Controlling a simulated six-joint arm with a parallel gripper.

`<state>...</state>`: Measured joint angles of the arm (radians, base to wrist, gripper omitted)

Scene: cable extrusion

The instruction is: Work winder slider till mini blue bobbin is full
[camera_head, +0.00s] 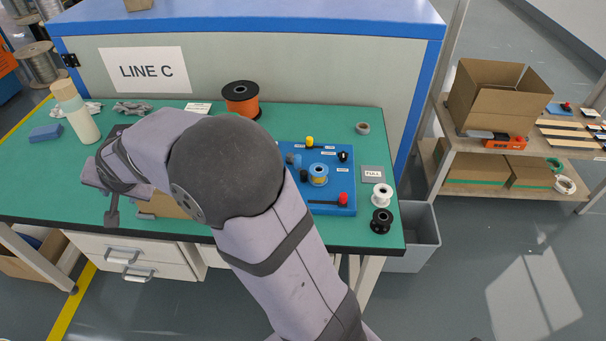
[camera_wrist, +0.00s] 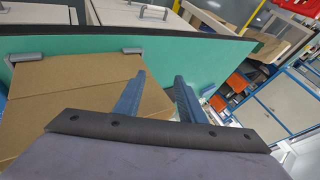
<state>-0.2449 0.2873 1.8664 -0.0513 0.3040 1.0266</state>
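The blue winder board (camera_head: 290,160) lies on the green bench, partly behind my arm in the head view. A small blue bobbin (camera_head: 318,174) with a yellow centre stands near its middle. A red knob (camera_head: 343,198) is at the right end of a dark slot (camera_head: 322,203) along the board's front. A yellow knob (camera_head: 310,141) and a black knob (camera_head: 343,156) stand at the back of the board. My gripper shows in the wrist view (camera_wrist: 160,82), its two blue fingers apart with nothing between them. It is at the bench's left part, away from the board, beside a cardboard box (camera_wrist: 75,95).
A grey FULL pad (camera_head: 372,174), a white spool (camera_head: 382,195) and a black spool (camera_head: 381,220) lie right of the board. An orange spool (camera_head: 240,98) stands behind. A cream bottle (camera_head: 78,115) and a blue block (camera_head: 45,133) are at the left. A grey bin (camera_head: 415,240) stands beside the bench.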

